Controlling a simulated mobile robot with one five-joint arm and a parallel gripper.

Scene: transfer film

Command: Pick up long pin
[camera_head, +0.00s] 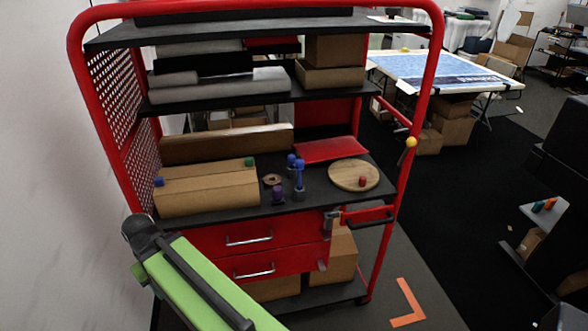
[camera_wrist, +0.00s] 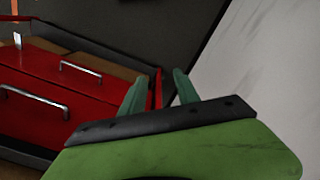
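A tall blue pin (camera_head: 299,178) stands upright on the cart's dark middle shelf (camera_head: 225,218); it looks like the long pin. A second blue piece (camera_head: 291,161) is just behind it to the left, and a short purple pin (camera_head: 277,194) stands at its front left. My gripper (camera_wrist: 159,75) shows in the wrist view with its two green fingers apart and nothing between them. It points past the cart's red drawers and a pale wall, away from the pins. No pin shows in the wrist view. The gripper's fingers cannot be made out in the head view.
Cardboard boxes (camera_head: 205,190) fill the shelf's left side. A wooden disc (camera_head: 353,174) bearing a red peg (camera_head: 362,181) lies at right, with a red tray (camera_head: 331,149) behind. An upper shelf (camera_head: 215,96) overhangs. Red drawers (camera_wrist: 65,90) with metal handles are below.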

